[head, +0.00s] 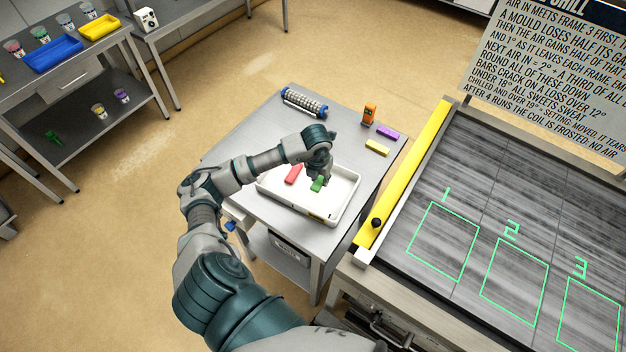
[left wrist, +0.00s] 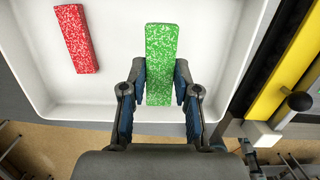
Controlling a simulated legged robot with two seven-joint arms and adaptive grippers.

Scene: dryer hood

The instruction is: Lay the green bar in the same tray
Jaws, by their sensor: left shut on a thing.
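The green bar (head: 317,184) is in the white tray (head: 345,205) on the small steel table, with my left gripper (head: 322,178) over it. In the left wrist view the green bar (left wrist: 161,60) stands between the two fingers of my left gripper (left wrist: 158,95), which are shut on its near end. Whether the bar touches the tray floor, I cannot tell. A red bar (head: 293,174) lies in the same tray to the left of the green one, apart from it; it also shows in the left wrist view (left wrist: 77,38). My right gripper is not in view.
A purple bar (head: 388,132), a yellow bar (head: 377,147) and an orange device (head: 369,113) stand behind the tray. A yellow rail (head: 405,180) borders the panel with numbered green squares at right.

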